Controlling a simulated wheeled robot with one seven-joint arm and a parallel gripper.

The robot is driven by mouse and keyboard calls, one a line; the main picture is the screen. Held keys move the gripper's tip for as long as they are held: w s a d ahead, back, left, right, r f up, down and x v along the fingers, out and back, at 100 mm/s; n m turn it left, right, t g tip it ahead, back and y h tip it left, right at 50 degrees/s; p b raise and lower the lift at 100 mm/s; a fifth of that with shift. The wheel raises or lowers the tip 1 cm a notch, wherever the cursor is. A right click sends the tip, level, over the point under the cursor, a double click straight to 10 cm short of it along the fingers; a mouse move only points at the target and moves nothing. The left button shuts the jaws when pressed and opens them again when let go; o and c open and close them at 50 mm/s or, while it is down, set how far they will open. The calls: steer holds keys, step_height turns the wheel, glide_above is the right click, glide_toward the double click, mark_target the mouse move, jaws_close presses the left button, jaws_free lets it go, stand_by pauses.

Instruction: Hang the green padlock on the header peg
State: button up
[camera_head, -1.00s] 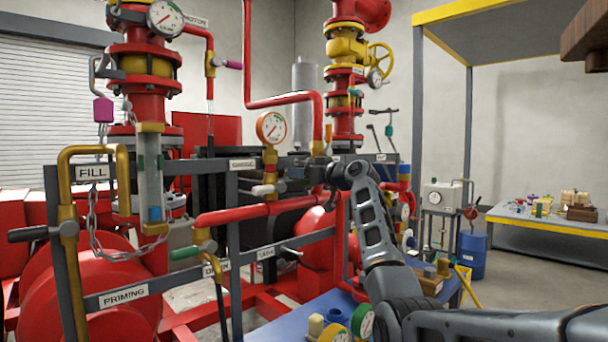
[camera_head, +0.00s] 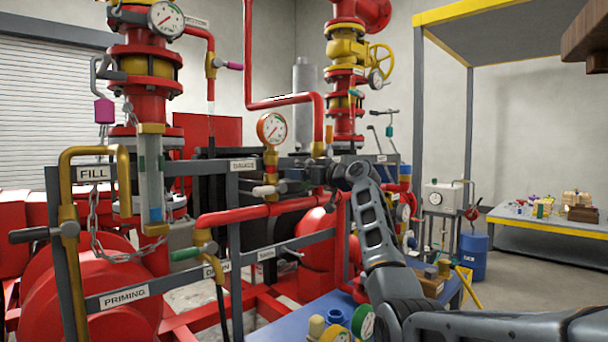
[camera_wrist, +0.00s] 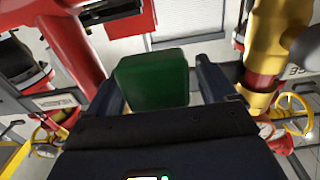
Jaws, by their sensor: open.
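A green block (camera_wrist: 152,78), by its colour the body of the green padlock, fills the space between my gripper's fingers in the wrist view. My gripper (camera_wrist: 160,85) is open, with one dark finger on each side of the block. No shackle shows on it there. A small green padlock-like thing (camera_head: 389,130) hangs below a dark bar further back. I cannot tell whether it is the same one. I cannot make out the header peg for certain.
A purple padlock (camera_head: 104,110) hangs at the upper left. Red pipes, a gauge (camera_head: 271,128) and grey rails (camera_head: 285,240) crowd around my wrist. A blue bench (camera_head: 285,320) with small parts lies below. A side table (camera_head: 545,222) stands at the right.

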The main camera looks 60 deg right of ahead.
steer(key=b+v, duration=0.1)
steer(key=v, duration=0.6)
steer(key=shift+s+b, duration=0.35)
steer(key=shift+s, duration=0.05)
